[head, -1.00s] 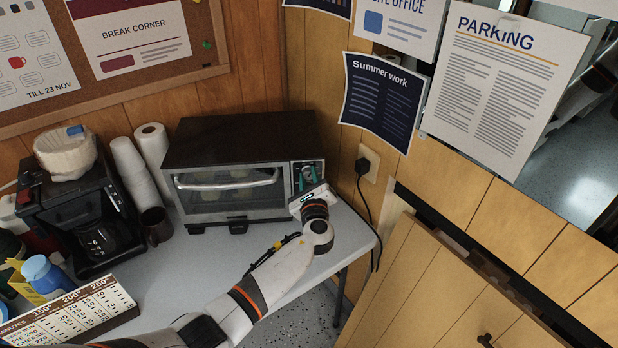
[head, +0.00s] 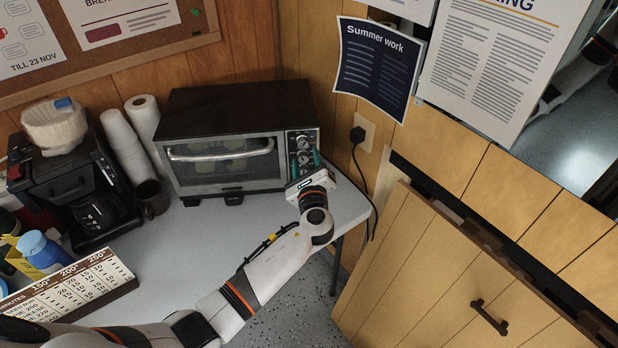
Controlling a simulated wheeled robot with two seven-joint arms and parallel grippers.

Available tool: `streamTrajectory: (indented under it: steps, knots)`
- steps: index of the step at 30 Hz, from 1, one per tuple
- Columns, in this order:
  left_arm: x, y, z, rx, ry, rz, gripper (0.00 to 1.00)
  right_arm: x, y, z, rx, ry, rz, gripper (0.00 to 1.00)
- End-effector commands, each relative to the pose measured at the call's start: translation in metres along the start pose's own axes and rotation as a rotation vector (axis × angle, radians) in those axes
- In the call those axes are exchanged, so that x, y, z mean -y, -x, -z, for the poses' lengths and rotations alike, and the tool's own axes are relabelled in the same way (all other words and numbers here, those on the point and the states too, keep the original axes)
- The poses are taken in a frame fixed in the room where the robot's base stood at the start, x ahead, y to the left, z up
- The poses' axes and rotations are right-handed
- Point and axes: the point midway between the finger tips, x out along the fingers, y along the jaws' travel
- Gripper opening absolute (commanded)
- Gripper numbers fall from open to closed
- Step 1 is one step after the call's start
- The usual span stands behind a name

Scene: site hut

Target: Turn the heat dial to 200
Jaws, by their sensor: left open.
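The toaster oven (head: 225,112) stands on the table, black on top with a glass door and a silver handle. Its control panel (head: 291,138) at the right end carries round silver dials. The upper dial (head: 303,141) shows clear; a lower dial (head: 304,157) shows between my fingers. Dial markings are too small to read. My left gripper (head: 305,161) is open at the panel, its green-tipped fingers either side of the lower dial. I cannot tell whether they touch it. The gripper body hides the panel's bottom. My right gripper is not in view.
A time chart (head: 75,290) with 150°, 200° and 250° columns stands at front left. A coffee maker (head: 75,190), brown mug (head: 152,198), stacked cups (head: 121,135) and paper roll (head: 143,115) stand left of the oven. A wall plug (head: 358,135) with its cord is right.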

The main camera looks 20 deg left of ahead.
Motion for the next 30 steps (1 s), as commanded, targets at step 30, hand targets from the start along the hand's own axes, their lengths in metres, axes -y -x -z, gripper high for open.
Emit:
streamTrajectory:
  steps: [30]
  knots:
    - [0.006, 0.069, -0.001, 0.010, 0.031, 0.020, 0.48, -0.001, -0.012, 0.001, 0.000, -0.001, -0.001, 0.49]
